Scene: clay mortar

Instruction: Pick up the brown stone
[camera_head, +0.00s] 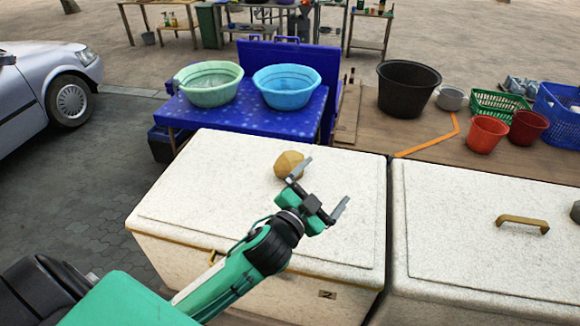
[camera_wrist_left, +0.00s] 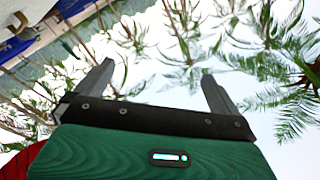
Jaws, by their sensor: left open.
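The brown stone (camera_head: 288,164) is a rounded tan lump on the white lid of the left chest (camera_head: 190,190), towards its back edge. My left gripper (camera_head: 322,184) is in front of and to the right of the stone in the head view, with its fingers spread and nothing between them. One finger overlaps the stone's right side in the picture; I cannot tell whether it touches. In the left wrist view my open gripper (camera_wrist_left: 155,85) points at sky and palm trees, and the stone does not show. My right gripper is not in view.
A second white chest (camera_head: 450,240) with a tan handle (camera_head: 522,222) stands at right, with a dark grey lump (camera_head: 575,212) at its edge. Behind are a blue table (camera_head: 240,116) with green (camera_head: 208,92) and blue basins (camera_head: 286,95), a black tub (camera_head: 406,90), and red buckets (camera_head: 486,134).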

